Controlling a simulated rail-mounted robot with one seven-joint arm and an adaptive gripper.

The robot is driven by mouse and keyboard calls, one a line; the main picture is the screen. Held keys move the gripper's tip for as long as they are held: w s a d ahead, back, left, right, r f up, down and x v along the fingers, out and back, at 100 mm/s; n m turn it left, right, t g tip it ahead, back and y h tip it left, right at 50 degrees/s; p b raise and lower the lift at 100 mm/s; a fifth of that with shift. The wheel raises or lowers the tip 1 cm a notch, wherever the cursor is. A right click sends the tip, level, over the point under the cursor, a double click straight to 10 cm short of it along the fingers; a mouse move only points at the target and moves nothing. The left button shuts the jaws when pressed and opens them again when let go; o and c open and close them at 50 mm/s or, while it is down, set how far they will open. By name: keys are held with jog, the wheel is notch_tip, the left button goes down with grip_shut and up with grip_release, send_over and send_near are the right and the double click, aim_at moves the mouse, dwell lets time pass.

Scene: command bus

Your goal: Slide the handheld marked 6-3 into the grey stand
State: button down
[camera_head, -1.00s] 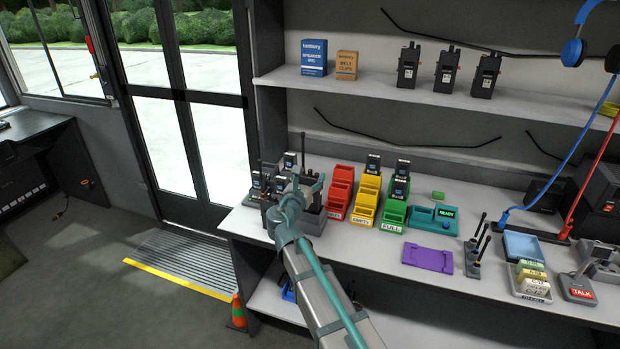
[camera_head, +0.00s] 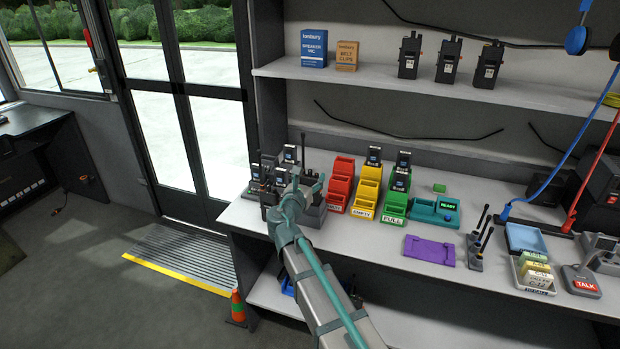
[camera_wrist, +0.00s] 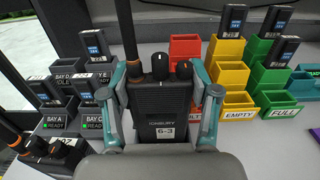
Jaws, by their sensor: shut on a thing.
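In the head view my gripper (camera_head: 305,193) is at the left part of the counter and mostly hides the handheld. A grey block (camera_head: 315,217), apparently the stand, shows just below and right of my gripper. I cannot tell how far the handheld is inside it.
Bay units (camera_wrist: 60,122) holding small dark blocks stand close on the left. Red (camera_head: 340,185), yellow (camera_head: 362,211) and green (camera_head: 392,221) stepped bins stand close on the right. A purple tray (camera_head: 429,250) lies farther right. A shelf (camera_head: 380,80) runs above.

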jog(key=shift+f, duration=0.25)
dwell(0.6)
jog(key=shift+c, duration=1)
grip_release()
jog(key=shift+s, duration=0.15)
jog(key=v, duration=1.1)
jog(key=shift+s+a, duration=0.2)
jog(key=shift+s, duration=0.2)
